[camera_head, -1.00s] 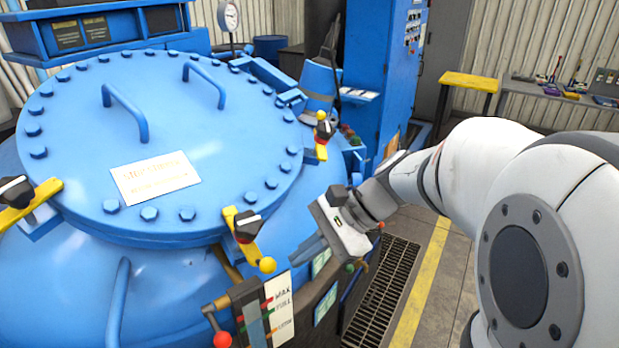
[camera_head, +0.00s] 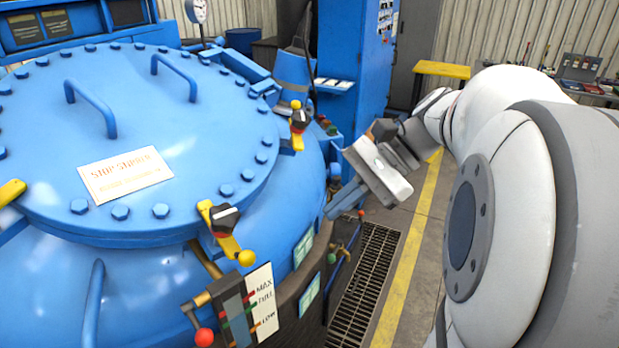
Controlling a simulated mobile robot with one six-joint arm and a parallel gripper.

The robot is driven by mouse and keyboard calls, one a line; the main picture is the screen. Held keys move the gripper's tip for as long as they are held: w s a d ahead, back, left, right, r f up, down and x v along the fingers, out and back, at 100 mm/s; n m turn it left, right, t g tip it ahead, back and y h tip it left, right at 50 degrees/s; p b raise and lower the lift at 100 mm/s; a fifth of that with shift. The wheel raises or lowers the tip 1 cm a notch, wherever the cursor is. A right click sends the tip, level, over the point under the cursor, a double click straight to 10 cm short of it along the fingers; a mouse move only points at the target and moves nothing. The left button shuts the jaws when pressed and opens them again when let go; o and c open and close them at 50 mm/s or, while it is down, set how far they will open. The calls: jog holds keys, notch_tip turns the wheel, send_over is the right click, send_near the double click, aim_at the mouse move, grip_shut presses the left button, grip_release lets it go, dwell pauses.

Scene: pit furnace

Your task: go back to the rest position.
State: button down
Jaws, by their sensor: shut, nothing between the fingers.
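My gripper (camera_head: 335,213) is in the middle right of the view, its fingers shut and empty. The fingers point down and left, beside the right flank of the blue furnace (camera_head: 315,170). In the picture the gripper is right of the nearest yellow clamp (camera_head: 222,230) with its black knob and yellow ball. It appears apart from the furnace and the clamps. My white arm reaches in from the right edge.
The bolted lid (camera_head: 190,130) carries a warning sign (camera_head: 125,174) and two handles. A level gauge with a red-ball lever (camera_head: 204,337) stands at the front. A blue cabinet (camera_head: 355,70), a yellow-topped stand (camera_head: 440,69) and a tool table are behind. A floor grate (camera_head: 365,285) lies below.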

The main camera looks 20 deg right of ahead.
jog(key=s+a+f+n+t+h, duration=0.2)
jog(key=s+f+n+h, duration=0.4)
jog(key=f+n+h, duration=0.3)
jog(key=f+n+t, duration=0.1)
jog(key=n, duration=0.3)
jog(key=shift+s+f+h, duration=0.15)
jog(key=shift+s+h, duration=0.1)
jog(key=shift+h, duration=0.05)
jog(key=c, duration=2.1)
grip_release()
jog(key=shift+a, duration=0.1)
